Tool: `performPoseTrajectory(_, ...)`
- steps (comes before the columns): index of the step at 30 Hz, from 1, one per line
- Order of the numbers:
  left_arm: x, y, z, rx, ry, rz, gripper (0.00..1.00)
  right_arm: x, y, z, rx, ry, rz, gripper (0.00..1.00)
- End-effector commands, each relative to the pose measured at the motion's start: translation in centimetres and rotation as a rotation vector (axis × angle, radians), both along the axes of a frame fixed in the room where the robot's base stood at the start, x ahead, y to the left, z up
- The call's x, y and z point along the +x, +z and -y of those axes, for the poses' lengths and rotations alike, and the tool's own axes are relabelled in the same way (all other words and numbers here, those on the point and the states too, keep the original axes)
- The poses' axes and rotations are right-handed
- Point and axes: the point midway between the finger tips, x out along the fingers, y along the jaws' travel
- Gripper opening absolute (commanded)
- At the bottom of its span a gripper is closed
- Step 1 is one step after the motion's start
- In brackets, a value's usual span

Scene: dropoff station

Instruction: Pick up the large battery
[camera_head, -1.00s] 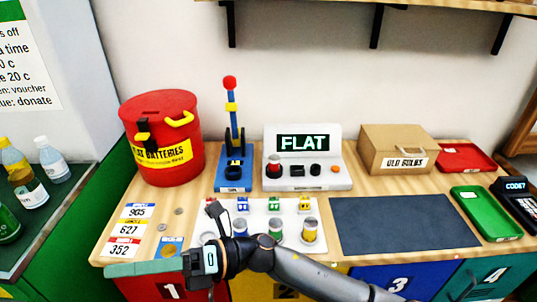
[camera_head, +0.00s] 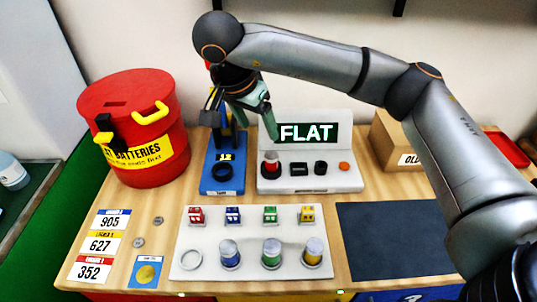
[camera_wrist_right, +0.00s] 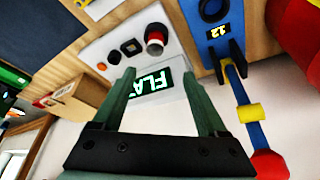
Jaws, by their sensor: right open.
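The red-topped cylinder (camera_head: 271,163), which looks like the large battery, stands upright at the left end of the grey tester (camera_head: 330,183) reading FLAT. It also shows in the right wrist view (camera_wrist_right: 155,40), beyond and between the fingers. My right gripper (camera_head: 246,112) is open and empty, above the tester's left part and the blue stand, apart from the battery. Its two green fingers show in the right wrist view (camera_wrist_right: 153,56). Blue (camera_head: 230,254), green (camera_head: 271,254) and yellow (camera_head: 314,251) cylinders stand on the white tray (camera_head: 205,232), beside an empty ring. My left gripper is not in view.
The blue stand (camera_head: 222,184) with its tall lever is left of the tester, close to my gripper. A red battery bin (camera_head: 135,110) stands farther left. A cardboard box (camera_head: 390,140) is behind my forearm. The dark mat (camera_head: 385,240) is bare.

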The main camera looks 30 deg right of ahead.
Motion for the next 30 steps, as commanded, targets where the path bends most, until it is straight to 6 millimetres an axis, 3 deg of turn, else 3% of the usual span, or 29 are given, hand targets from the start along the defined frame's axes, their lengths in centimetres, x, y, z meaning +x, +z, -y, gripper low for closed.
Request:
performPoseTrajectory(10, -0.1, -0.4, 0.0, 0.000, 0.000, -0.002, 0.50, 0.8, -4.6, 1.9, -0.010, -0.005, -0.002, 0.76)
performPoseTrajectory(20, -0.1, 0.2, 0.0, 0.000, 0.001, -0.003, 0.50, 1.1, -7.3, 2.8, -0.010, -0.004, 0.000, 0.76)
performPoseTrajectory(30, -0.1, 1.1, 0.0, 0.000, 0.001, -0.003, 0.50, 1.2, -11.4, 4.0, -0.009, -0.004, 0.001, 0.76)
